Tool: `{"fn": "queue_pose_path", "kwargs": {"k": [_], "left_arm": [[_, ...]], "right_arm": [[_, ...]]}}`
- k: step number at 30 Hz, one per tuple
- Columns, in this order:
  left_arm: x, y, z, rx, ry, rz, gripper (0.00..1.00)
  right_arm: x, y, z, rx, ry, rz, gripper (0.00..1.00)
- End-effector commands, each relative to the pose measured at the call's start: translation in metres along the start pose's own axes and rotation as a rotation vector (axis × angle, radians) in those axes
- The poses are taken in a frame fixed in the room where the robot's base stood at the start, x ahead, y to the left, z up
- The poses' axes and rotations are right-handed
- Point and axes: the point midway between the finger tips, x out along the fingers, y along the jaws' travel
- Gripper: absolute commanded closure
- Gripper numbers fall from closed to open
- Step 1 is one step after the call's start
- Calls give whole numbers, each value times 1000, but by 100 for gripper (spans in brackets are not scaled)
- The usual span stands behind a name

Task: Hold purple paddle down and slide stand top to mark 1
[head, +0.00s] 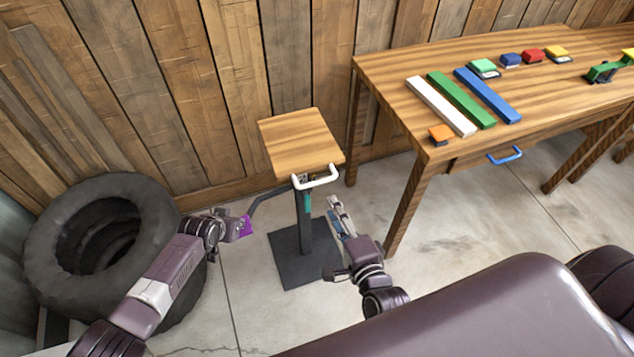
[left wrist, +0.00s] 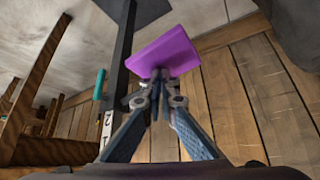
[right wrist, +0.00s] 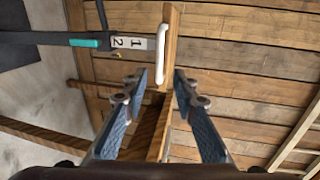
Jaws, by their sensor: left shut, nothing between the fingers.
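The stand has a wooden top (head: 300,140), a white handle (head: 316,179) on its front edge, a dark post and a flat base (head: 300,262). In the right wrist view, the post carries a label (right wrist: 130,43) with 1 and 2 and a teal piece (right wrist: 85,43). The purple paddle (head: 246,226) is on a dark lever left of the post. My left gripper (left wrist: 158,76) is shut and empty at the paddle (left wrist: 165,52); I cannot tell if they touch. My right gripper (right wrist: 158,76) is open below the white handle (right wrist: 160,55), apart from it.
A large tyre (head: 45,250) leans at the left. A wooden table (head: 400,65) at the right holds white, green and blue bars and small coloured blocks. Its near leg (head: 410,205) stands right of my right gripper. Wooden walls are behind the stand.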

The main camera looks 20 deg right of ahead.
Motion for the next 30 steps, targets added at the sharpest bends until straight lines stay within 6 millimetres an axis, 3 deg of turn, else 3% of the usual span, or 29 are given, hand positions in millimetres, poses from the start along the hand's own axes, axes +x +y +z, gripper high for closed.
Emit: {"fn": "queue_pose_path", "kwargs": {"k": [5,15,21,30], "left_arm": [[1,2,3,-1,-5,2,100],[1,1,3,-1,-5,2,100],[1,1,3,-1,-5,2,100],[1,1,3,0,-5,1,100]], "right_arm": [[11,-2,0,-1,-2,8,74],[76,-2,0,-1,-2,8,74],[104,0,0,-2,-2,9,74],[118,0,0,-2,-2,9,74]]}}
